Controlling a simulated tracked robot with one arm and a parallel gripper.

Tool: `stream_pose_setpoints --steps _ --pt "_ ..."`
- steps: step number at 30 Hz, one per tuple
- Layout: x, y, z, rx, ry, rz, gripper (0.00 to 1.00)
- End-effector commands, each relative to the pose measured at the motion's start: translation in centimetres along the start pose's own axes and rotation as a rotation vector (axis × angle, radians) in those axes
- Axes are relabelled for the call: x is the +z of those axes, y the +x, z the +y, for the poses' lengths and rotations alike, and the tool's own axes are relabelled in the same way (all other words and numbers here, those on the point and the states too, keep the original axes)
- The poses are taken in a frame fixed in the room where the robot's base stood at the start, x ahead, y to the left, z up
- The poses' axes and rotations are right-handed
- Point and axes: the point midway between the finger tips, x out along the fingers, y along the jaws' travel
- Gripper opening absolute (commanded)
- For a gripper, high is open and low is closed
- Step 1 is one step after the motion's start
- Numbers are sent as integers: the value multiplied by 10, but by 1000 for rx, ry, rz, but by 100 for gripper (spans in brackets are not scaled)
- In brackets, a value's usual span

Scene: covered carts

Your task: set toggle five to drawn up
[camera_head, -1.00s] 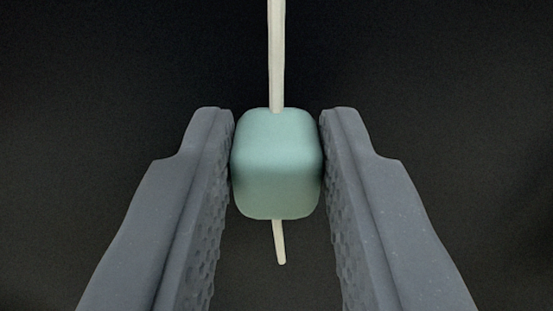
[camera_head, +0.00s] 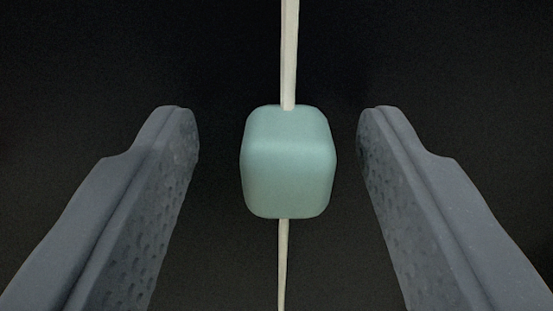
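A pale teal toggle (camera_head: 288,165), a rounded block, sits on a cream cord (camera_head: 289,50) between the fingers of my gripper (camera_head: 277,125). The cord runs up out of the top of the picture and comes out below the toggle, down to the bottom edge. My gripper is open, with a clear gap on each side of the toggle; the gap on the left looks wider. Neither finger touches it. No number shows on the toggle, so I cannot tell which one it is.
Behind the toggle is a plain dark surface with no visible detail. No other toggle or obstacle shows in this view.

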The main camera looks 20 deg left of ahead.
Motion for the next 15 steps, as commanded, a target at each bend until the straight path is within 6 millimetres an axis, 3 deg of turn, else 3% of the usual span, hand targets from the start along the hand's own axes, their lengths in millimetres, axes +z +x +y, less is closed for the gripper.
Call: stream_pose_setpoints --steps 8,15 --pt "0 -2 2 3 1 -1 47" --pt "1 -20 3 5 2 -4 47"
